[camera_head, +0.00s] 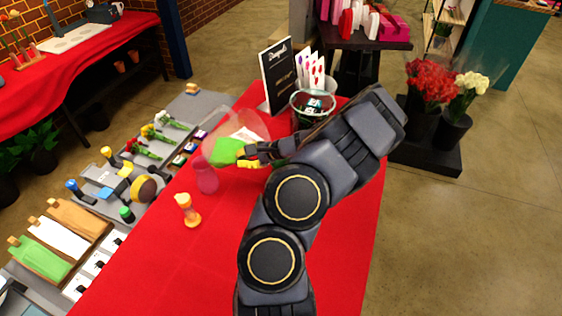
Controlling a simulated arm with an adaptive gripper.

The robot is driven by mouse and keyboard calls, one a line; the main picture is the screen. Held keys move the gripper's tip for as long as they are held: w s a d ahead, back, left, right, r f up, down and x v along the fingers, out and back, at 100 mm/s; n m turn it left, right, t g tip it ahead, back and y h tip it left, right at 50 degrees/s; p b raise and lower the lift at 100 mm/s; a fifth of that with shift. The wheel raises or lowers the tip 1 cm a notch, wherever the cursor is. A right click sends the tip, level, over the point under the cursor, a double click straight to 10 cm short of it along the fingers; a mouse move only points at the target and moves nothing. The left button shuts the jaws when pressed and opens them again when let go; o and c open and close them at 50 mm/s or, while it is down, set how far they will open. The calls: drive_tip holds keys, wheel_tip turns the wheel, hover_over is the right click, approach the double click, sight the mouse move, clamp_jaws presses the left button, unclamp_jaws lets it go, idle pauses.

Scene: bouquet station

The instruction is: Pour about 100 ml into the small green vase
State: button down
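My gripper (250,155) reaches left over the red-covered table, its fingertips beside a bright green object (227,150). This object lies against or within a large clear, rounded shape (250,122). I cannot tell whether the green is a vase, a liquid or another part. My arm and the small view hide the fingers' grip, so open or shut is unclear. A pink vase (207,178) stands just left of and below the green object. A dark green glass bowl (312,104) stands beyond my arm. No pouring stream can be made out.
An orange-and-white hourglass-shaped item (187,211) stands on the red table (150,265). A black sign (279,75) and a holder with cards (311,72) are at the back. Flowers and tools fill the grey surface at left. The table's front is clear.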

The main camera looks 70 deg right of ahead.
drive_tip(key=shift+f+t, duration=0.25)
drive_tip(key=shift+t, duration=0.55)
drive_tip(key=shift+s+d+f+t+y+p, duration=0.1)
drive_tip(key=shift+s+f+t+y+p, duration=0.1)
drive_tip(key=shift+t+p, duration=0.6)
drive_tip(key=shift+s+f+t+y+p, duration=0.15)
drive_tip(key=shift+t+p, duration=0.25)
drive_tip(key=shift+p, duration=0.65)
idle(1.2)
drive_tip(key=shift+s+d+r+m+t+p, duration=0.15)
drive_tip(key=shift+s+r+m+t+p, duration=0.2)
drive_tip(key=shift+p, duration=0.35)
idle(0.9)
drive_tip(key=shift+w+f, duration=0.1)
drive_tip(key=shift+w, duration=0.3)
drive_tip(key=shift+w+r+g, duration=0.2)
drive_tip(key=shift+w+g, duration=0.1)
drive_tip(key=shift+g, duration=0.75)
drive_tip(key=shift+w+a+g, duration=0.1)
drive_tip(key=shift+a+g, duration=0.1)
drive_tip(key=shift+g, duration=0.2)
